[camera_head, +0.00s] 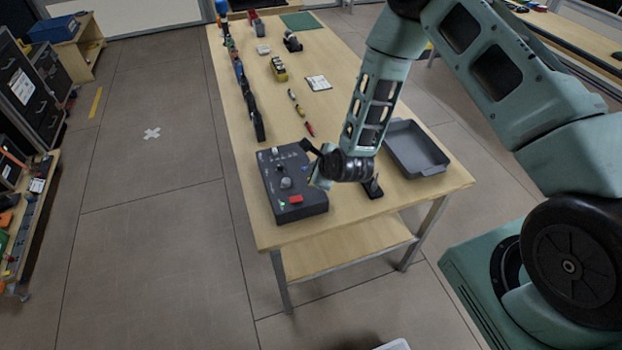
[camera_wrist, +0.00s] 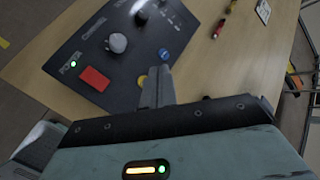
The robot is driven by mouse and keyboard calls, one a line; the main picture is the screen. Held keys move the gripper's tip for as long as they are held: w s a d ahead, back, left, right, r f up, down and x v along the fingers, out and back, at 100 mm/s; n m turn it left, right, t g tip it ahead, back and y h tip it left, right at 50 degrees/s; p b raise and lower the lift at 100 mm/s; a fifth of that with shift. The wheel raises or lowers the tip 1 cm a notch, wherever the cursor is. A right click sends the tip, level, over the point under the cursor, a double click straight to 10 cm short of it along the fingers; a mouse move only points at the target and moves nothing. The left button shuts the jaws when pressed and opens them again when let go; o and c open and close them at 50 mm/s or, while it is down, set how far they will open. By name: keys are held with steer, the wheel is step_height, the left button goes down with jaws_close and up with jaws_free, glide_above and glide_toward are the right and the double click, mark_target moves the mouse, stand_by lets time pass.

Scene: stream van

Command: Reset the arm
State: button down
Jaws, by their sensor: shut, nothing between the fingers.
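My arm (camera_head: 372,105) reaches down over the near end of the long wooden table, above the right side of a dark control box. My gripper (camera_head: 314,177) is beside the box's right part; its fingertips are small and partly hidden in the head view. In the wrist view my gripper (camera_wrist: 158,84) has its fingers together, with nothing between them, over the box's edge by a yellow button (camera_wrist: 142,80). The control box (camera_head: 286,172) has a red rectangular switch (camera_wrist: 95,78), a lit green light (camera_wrist: 73,64) and a grey knob (camera_wrist: 117,42). I cannot tell whether the fingers touch the box.
A grey tray (camera_head: 416,150) sits right of my arm on the wooden table (camera_head: 350,215). Small tools (camera_head: 300,112), a white card (camera_head: 318,83) and a yellow item (camera_head: 278,69) lie farther back. Dark items line the left edge.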

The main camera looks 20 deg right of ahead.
step_height(320, 180, up, 2)
steer(key=shift+r+p, duration=0.1)
steer(key=shift+p, duration=0.35)
steer(key=shift+a, duration=0.1)
steer(key=s+a+r+n+g+y+b, duration=0.2)
steer(key=s+a+r+n+g+b, duration=0.35)
steer(key=s+a+r+n, duration=0.8)
steer(key=s+d+r+n+g+h+b, duration=0.1)
steer(key=s+d+r+n+b, duration=0.1)
steer(key=s+n, duration=0.7)
steer(key=s+d+r+n+g+h+b, duration=0.2)
steer(key=s+d+n, duration=0.3)
steer(key=s+n, duration=0.5)
steer(key=shift+b, duration=0.85)
steer(key=shift+r+g, duration=0.1)
steer(key=shift+g, duration=0.15)
